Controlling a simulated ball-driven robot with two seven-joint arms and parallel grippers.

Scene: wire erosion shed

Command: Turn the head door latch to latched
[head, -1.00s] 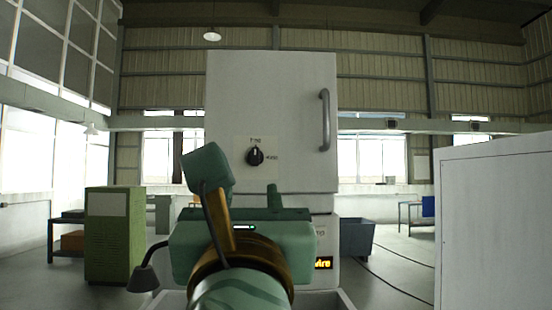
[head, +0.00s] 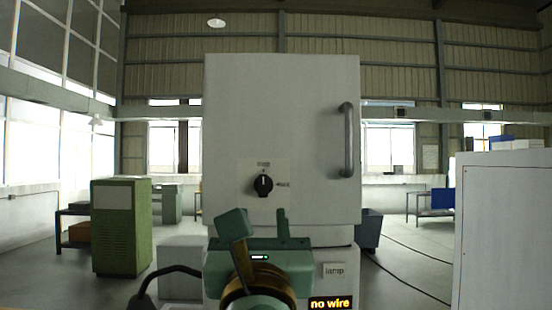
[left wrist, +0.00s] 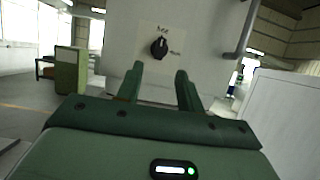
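The head door latch (head: 263,186) is a round black knob on a pale label plate, low on the white machine door (head: 290,110). Its white pointer mark stands upright, toward the small upper label; another label is at its right. The knob also shows in the left wrist view (left wrist: 159,47), beyond and above the fingertips. My left gripper (head: 263,214) is green, open and empty, below the knob in the head view. In the left wrist view its two fingers (left wrist: 159,72) stand apart, with no contact on the knob. My right gripper is in neither view.
A grey vertical handle (head: 347,140) is on the door's right side. Below the door are a "lamp" label (head: 334,269) and a lit "no wire" display (head: 331,303). A green cabinet (head: 120,226) stands left; a white cabinet (head: 505,235) stands right. Cables cross the floor at right.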

